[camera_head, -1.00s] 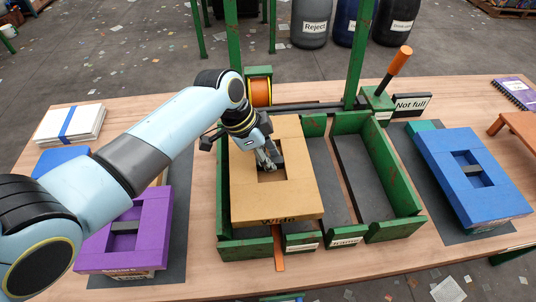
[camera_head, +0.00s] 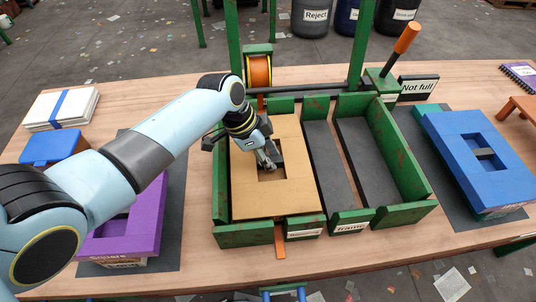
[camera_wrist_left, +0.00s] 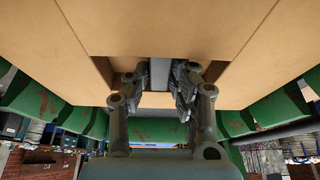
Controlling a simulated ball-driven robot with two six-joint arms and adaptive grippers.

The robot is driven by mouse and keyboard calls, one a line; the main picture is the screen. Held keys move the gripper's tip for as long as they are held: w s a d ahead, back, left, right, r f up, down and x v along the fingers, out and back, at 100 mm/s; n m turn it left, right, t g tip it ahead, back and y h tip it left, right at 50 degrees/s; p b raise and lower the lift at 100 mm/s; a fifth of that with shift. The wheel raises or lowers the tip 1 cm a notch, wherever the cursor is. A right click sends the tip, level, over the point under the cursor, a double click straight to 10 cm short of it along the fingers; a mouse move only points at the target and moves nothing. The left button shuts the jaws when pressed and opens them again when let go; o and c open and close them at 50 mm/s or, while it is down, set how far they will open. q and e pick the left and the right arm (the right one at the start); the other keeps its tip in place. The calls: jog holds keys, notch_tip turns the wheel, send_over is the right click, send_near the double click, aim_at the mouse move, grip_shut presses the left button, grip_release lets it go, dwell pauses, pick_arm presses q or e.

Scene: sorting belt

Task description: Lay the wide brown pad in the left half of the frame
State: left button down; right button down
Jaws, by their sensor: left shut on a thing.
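My left gripper (camera_head: 269,164) reaches down into the pad's window and is shut on the grey bar there. In the left wrist view the pad (camera_wrist_left: 150,30) fills the upper part, with the fingers (camera_wrist_left: 160,85) around the bar. My right gripper is out of view.
The frame's right half shows bare dark strips (camera_head: 372,170). A purple pad (camera_head: 148,225) stands left on a dark mat, partly behind my arm. A blue pad (camera_head: 460,150) stands right. An orange-handled lever (camera_head: 407,38) and a "Not full" sign (camera_head: 418,88) stand behind the frame.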

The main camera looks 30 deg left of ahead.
pick_arm(q)
jog(key=shift+f, duration=0.45)
jog(key=c, duration=1.1)
grip_release()
jog(key=shift+o, duration=0.2)
jog(key=v, duration=1.2)
